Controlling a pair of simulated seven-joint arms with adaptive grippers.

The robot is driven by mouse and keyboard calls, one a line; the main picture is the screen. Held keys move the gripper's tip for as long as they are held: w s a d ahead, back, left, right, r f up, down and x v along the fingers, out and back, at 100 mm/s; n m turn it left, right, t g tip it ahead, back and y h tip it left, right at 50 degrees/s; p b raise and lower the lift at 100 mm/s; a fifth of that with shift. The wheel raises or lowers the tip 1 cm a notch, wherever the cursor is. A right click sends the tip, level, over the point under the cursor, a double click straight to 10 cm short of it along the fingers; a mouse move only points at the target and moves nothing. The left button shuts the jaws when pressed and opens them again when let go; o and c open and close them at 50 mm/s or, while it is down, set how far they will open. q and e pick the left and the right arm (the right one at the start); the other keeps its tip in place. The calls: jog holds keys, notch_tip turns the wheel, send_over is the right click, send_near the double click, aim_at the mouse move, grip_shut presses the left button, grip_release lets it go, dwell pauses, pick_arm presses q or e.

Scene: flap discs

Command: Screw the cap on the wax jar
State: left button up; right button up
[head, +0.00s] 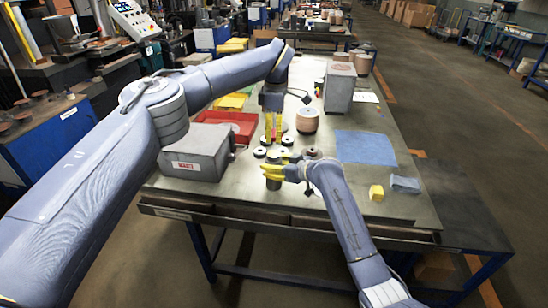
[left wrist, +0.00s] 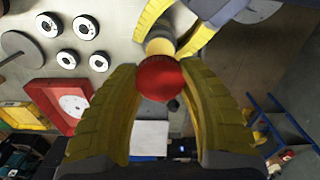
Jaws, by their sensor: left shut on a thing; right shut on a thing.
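My left gripper (head: 273,139) points down over the bench, its yellow fingers close together. In the left wrist view its fingers (left wrist: 161,82) are shut on a round red cap (left wrist: 160,78). My right gripper (head: 273,171) is lower and nearer the front edge, shut on a small cylindrical jar (head: 273,184). In the left wrist view the pale jar (left wrist: 160,46) lies just beyond the cap, with a yellow right finger beside it. I cannot tell whether cap and jar touch.
Several flap discs (left wrist: 67,59) lie on the bench near the grippers. A red tray (head: 238,120) and a grey box (head: 197,150) stand to the left. A brown cylinder (head: 307,120) stands behind. A blue mat (head: 365,148), yellow block (head: 376,192) and grey block (head: 405,184) lie right.

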aim_at(274, 154)
pick_arm(q)
jog(key=shift+f, duration=2.3)
jog(key=shift+f, duration=0.85)
jog(key=shift+f, duration=0.6)
jog(key=m, duration=0.7)
jog(key=shift+m, duration=0.3)
jog(key=m, duration=0.4)
jog(key=shift+m, duration=0.4)
jog(key=m, duration=0.3)
jog(key=shift+m, duration=0.4)
